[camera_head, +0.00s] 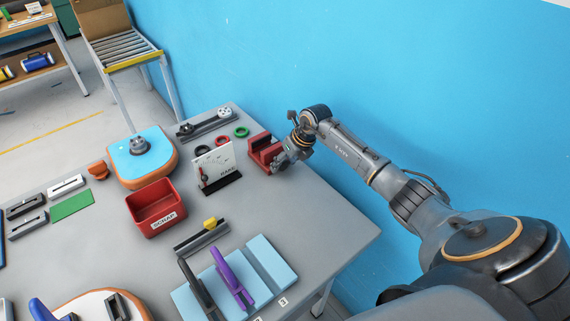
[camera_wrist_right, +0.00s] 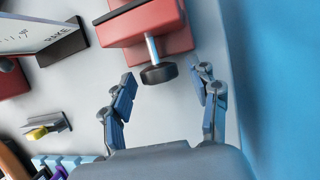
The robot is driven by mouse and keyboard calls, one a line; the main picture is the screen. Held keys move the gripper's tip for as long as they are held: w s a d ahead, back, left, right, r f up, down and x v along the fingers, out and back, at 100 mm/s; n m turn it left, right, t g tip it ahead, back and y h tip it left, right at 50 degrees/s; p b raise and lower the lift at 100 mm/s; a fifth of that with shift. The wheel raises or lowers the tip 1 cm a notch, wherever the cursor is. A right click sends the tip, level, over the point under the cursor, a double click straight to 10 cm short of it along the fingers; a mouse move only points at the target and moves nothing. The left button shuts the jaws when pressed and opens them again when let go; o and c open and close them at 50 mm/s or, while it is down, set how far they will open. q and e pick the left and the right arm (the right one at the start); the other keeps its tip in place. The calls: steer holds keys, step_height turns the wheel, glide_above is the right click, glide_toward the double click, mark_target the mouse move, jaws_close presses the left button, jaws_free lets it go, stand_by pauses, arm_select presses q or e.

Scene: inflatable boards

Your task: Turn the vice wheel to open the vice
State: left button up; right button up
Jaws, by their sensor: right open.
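The red vice (camera_head: 262,150) stands near the right back edge of the grey table, close to the blue wall. In the right wrist view the red vice (camera_wrist_right: 150,35) is at the top, with a metal screw leading to the dark vice wheel (camera_wrist_right: 159,73). My right gripper (camera_head: 282,161) is at the vice's near side in the head view. In the right wrist view my right gripper (camera_wrist_right: 165,90) is open, with its blue-padded fingers on either side of the wheel and apart from it. My left gripper is not in view.
A white sign board (camera_head: 213,170) stands left of the vice. A red scrap bin (camera_head: 156,207), green ring (camera_head: 241,132) and light blue rack with clamps (camera_head: 268,260) are on the table. The blue wall (camera_head: 400,90) is close on the right.

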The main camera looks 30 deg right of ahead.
steer(key=c, duration=1.1)
steer(key=shift+a+h, duration=0.15)
steer(key=shift+h, duration=0.75)
steer(key=shift+c, duration=0.2)
steer(key=o, duration=1.1)
steer(key=shift+o, duration=0.2)
steer(key=shift+r, duration=0.15)
steer(key=v, duration=1.1)
steer(key=shift+s+r, duration=0.25)
steer(key=shift+r, duration=0.1)
